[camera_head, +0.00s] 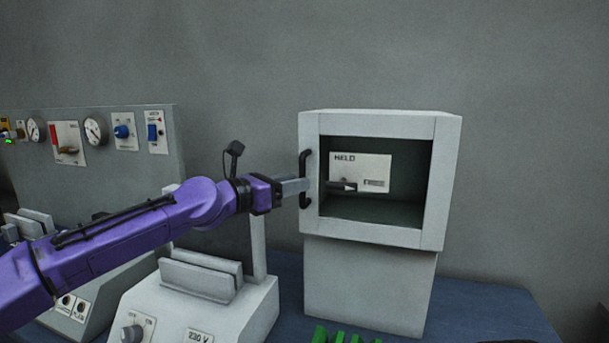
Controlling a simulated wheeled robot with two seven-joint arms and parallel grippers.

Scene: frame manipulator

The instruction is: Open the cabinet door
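The cabinet (380,235) is a white box on a white base, right of centre. Its front is a white frame around a dark window area, and the door looks closed. A black vertical bar handle (304,158) is on the left side of the front. My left gripper (305,186) reaches in from the left, with its grey fingers level with the middle of the handle and overlapping it. I cannot tell whether the fingers are closed on the handle. My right gripper is not in view.
A white device (200,300) with a knob stands below my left arm. A grey panel (90,115) with gauges and switches is at the left. Green pieces (340,336) lie at the front edge. Blue tabletop (470,300) is free at the right.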

